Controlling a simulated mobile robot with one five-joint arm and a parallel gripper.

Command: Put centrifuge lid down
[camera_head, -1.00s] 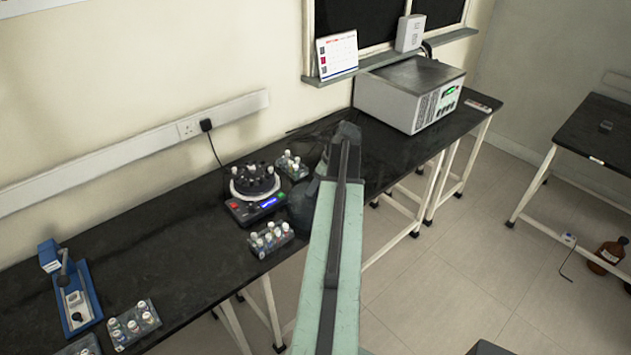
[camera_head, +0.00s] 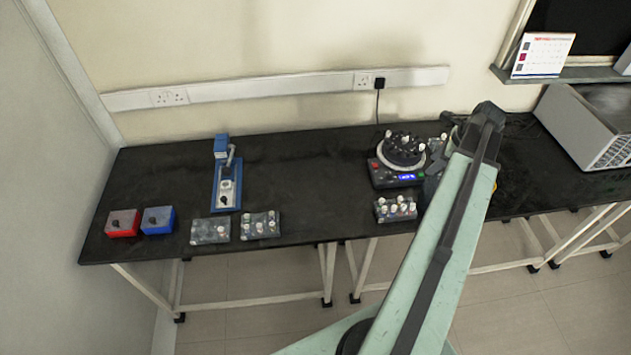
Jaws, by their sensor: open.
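The centrifuge (camera_head: 397,177) sits on the black bench right of the middle, with a display and a red button on its front. Its round rotor (camera_head: 402,150) is uncovered, and several pale-capped tubes stand in it. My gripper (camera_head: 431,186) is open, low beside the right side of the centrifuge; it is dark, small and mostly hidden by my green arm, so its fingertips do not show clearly. I cannot make out the centrifuge lid for certain; a dark form by my gripper is too unclear to name.
A tube rack (camera_head: 395,208) stands in front of the centrifuge. Further left are two more racks (camera_head: 210,231) (camera_head: 261,225), a blue press-like device (camera_head: 226,183), and red (camera_head: 123,223) and blue boxes (camera_head: 158,220). A large grey instrument (camera_head: 588,125) stands right. The bench between the blue device and centrifuge is clear.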

